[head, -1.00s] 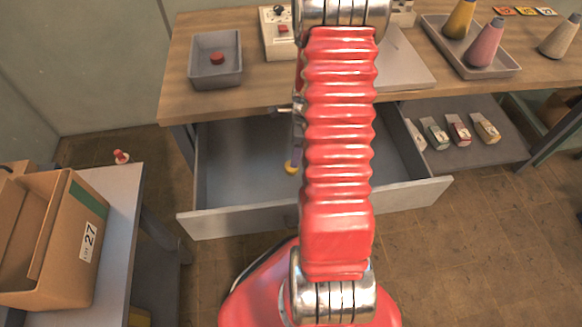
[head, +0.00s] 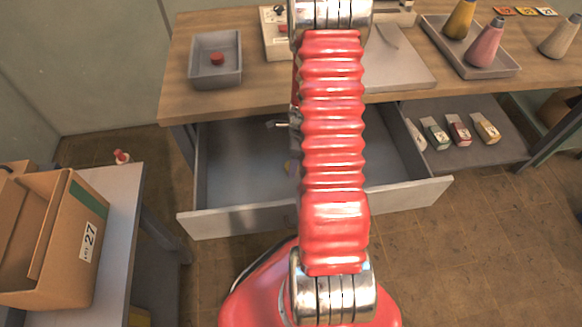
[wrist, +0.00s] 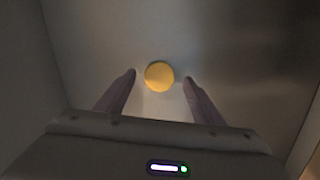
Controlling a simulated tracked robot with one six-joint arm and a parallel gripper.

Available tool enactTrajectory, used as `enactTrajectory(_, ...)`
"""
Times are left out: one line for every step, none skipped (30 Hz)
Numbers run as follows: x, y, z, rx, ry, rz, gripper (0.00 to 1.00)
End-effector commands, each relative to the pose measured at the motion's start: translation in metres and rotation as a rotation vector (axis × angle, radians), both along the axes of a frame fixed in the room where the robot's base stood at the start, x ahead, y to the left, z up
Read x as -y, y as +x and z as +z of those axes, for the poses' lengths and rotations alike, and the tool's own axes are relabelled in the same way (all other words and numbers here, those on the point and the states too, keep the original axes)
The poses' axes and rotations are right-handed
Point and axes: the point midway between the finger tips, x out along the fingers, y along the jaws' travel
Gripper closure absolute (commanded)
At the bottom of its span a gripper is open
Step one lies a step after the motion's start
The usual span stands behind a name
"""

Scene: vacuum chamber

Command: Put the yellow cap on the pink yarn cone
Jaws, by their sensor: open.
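The yellow cap (wrist: 159,75) lies on the floor of the open drawer (head: 240,170). In the wrist view it sits just ahead of and between the fingertips of my gripper (wrist: 160,78), which is open and empty. In the head view only a sliver of the cap shows beside my red arm, which hides most of the gripper. The pink yarn cone (head: 486,44) stands upright in a grey tray (head: 490,72) at the right of the bench, with a dark tip.
A yellow cone (head: 459,19) stands in the same tray, and a beige cone (head: 559,37) is to its right. A grey bin (head: 215,75) holds a red cap (head: 217,59). Several small boxes (head: 459,131) lie on the lower shelf. A cardboard box (head: 60,240) stands at left.

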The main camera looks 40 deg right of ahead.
Motion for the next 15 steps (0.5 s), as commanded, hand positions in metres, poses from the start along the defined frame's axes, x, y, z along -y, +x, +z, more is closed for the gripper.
enactTrajectory(-0.001, 0.000, -0.006, -0.001, 0.002, -0.001, 0.38)
enactTrajectory(-0.001, 0.001, -0.010, -0.002, 0.002, -0.002, 0.38)
enactTrajectory(-0.001, 0.001, -0.013, -0.001, 0.001, -0.001, 0.38)
enactTrajectory(-0.001, 0.001, -0.015, -0.001, 0.001, -0.001, 0.38)
enactTrajectory(-0.001, 0.002, -0.017, -0.001, 0.001, 0.000, 0.38)
enactTrajectory(-0.002, 0.002, -0.019, -0.001, 0.001, 0.000, 0.38)
enactTrajectory(-0.002, 0.002, -0.021, -0.001, 0.001, 0.000, 0.38)
enactTrajectory(-0.002, 0.002, -0.021, 0.000, 0.000, 0.000, 0.38)
enactTrajectory(-0.002, 0.002, -0.022, 0.000, 0.000, -0.001, 0.38)
enactTrajectory(-0.002, 0.002, -0.022, 0.000, 0.000, -0.001, 0.38)
enactTrajectory(-0.002, 0.002, -0.022, 0.001, -0.001, -0.001, 0.38)
enactTrajectory(-0.002, 0.002, -0.021, 0.001, -0.001, -0.001, 0.38)
enactTrajectory(-0.002, 0.002, -0.021, 0.001, -0.001, -0.001, 0.38)
enactTrajectory(-0.002, 0.002, -0.021, 0.001, -0.001, -0.001, 0.38)
enactTrajectory(-0.002, 0.002, -0.021, 0.001, -0.001, -0.001, 0.38)
